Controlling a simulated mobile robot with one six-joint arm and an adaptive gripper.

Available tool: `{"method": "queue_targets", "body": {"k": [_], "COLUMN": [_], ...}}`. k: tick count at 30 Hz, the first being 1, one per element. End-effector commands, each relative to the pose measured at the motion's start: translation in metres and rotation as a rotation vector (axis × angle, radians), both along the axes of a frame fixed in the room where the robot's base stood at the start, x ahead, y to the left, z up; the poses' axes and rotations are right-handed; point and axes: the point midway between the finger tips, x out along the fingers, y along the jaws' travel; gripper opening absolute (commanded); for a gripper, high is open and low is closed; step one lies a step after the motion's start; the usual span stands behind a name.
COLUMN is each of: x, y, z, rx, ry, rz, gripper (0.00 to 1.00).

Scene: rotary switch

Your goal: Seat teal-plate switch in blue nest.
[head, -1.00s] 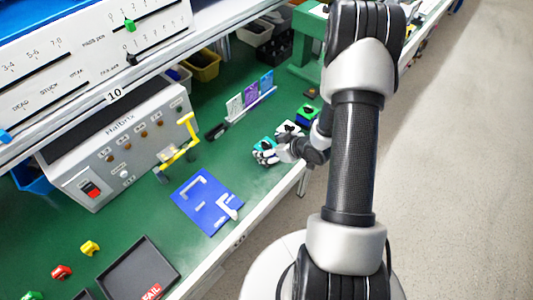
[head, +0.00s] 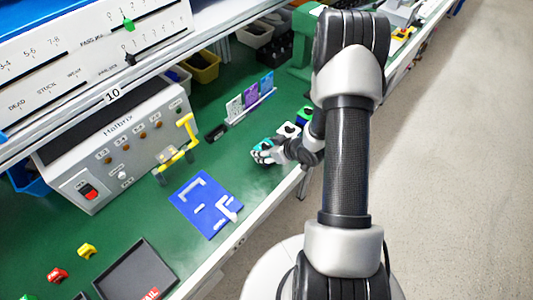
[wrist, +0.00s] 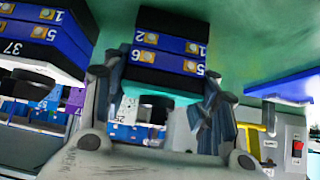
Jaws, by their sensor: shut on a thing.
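My gripper (head: 263,155) is shut on the teal-plate switch (head: 262,145) above the bench, right of the blue nest. In the wrist view the switch's stacked black and blue body (wrist: 165,55) with numbered terminals sits between the two fingers (wrist: 165,110). A strip of teal shows at its lower end. The blue nest (head: 188,205) is a flat blue plate with white angled pieces on the green bench. A blue slab, probably the nest, shows at the right of the wrist view (wrist: 285,86). The gripper partly hides the switch in the head view.
A white-topped switch (head: 289,130) and a green-topped one (head: 304,115) stand beyond my gripper. A yellow fixture (head: 188,140) stands before the grey Halbrix box (head: 120,140). A dark FAIL tray (head: 135,272) lies at the near left. Green bench between gripper and nest is clear.

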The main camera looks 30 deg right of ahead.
Motion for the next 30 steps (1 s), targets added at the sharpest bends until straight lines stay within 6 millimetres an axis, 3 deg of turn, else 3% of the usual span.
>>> {"method": "queue_targets", "body": {"k": [7, 14, 20, 26, 30], "x": [0.0, 0.0, 0.001, 0.001, 0.001], "y": [0.0, 0.0, 0.0, -0.001, -0.001], "z": [0.0, 0.001, 0.015, 0.055, 0.098], "rx": [0.0, 0.0, -0.001, -0.002, -0.003], "ry": [-0.001, -0.001, -0.003, -0.005, -0.006], "rz": [0.001, 0.001, 0.001, 0.001, 0.001], "gripper": [0.23, 0.23, 0.23, 0.23, 0.23]}}
